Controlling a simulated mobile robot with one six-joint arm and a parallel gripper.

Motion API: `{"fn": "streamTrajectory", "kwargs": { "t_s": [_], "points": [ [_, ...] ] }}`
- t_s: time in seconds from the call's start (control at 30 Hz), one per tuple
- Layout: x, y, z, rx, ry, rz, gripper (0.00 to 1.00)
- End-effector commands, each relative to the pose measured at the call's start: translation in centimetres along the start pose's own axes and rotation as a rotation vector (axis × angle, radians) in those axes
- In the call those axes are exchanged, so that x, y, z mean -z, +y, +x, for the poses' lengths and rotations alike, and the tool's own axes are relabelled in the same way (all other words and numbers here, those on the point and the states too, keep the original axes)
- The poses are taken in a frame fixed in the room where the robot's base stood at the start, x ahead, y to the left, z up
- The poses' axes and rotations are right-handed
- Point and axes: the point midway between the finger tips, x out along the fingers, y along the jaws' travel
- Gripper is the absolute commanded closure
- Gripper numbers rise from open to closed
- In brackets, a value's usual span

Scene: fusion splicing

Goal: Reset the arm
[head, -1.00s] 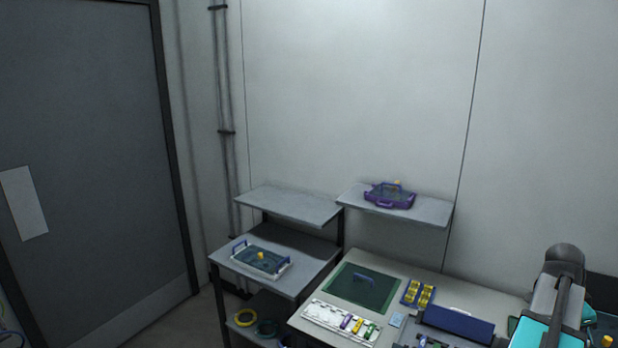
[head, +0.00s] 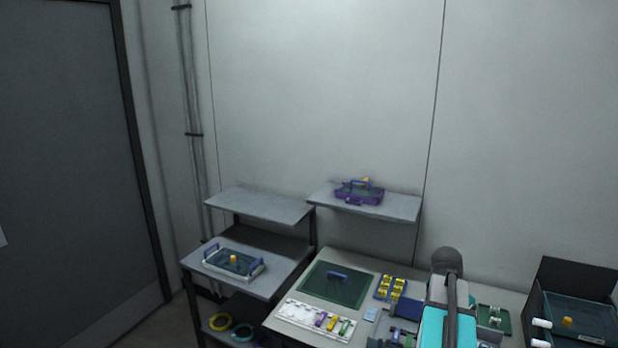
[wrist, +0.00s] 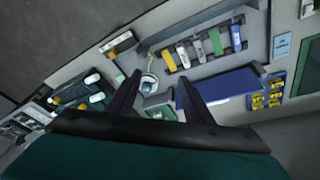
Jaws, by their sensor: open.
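My gripper (wrist: 156,98) shows in the wrist view with its two dark fingers spread apart and nothing between them. It hangs above the workbench, over a small round white piece and a dark device. In the head view my arm (head: 447,325), with a cyan link, reaches over the right part of the bench (head: 318,262). The gripper itself is hidden in the head view.
The bench holds a green mat (head: 338,290), a white tray of coloured pieces (head: 300,316), a yellow-and-blue rack (head: 391,287) and a dark box (head: 585,318). Shelves at left hold a white-framed tray (head: 233,263) and a purple one (head: 358,193). A grey door (head: 60,170) is far left.

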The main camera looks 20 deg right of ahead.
Motion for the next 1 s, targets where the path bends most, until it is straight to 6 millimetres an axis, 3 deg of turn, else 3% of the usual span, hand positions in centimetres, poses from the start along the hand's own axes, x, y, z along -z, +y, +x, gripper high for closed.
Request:
{"fn": "streamTrajectory", "kwargs": {
  "t_s": [0.03, 0.2, 0.5, 0.7, 1.0],
  "points": [
    [-1.8, -1.5, 0.3, 0.01, -0.008, -0.053, 0.53],
    [-6.9, -5.7, 1.3, 0.044, -0.031, -0.217, 0.53],
    [-16.8, -11.7, 2.7, 0.099, -0.069, -0.505, 0.53],
    [-23.7, -14.5, 3.4, 0.136, -0.091, -0.694, 0.53],
    [-34.5, -16.9, 4.3, 0.187, -0.123, -0.975, 0.53]
  ]
}}
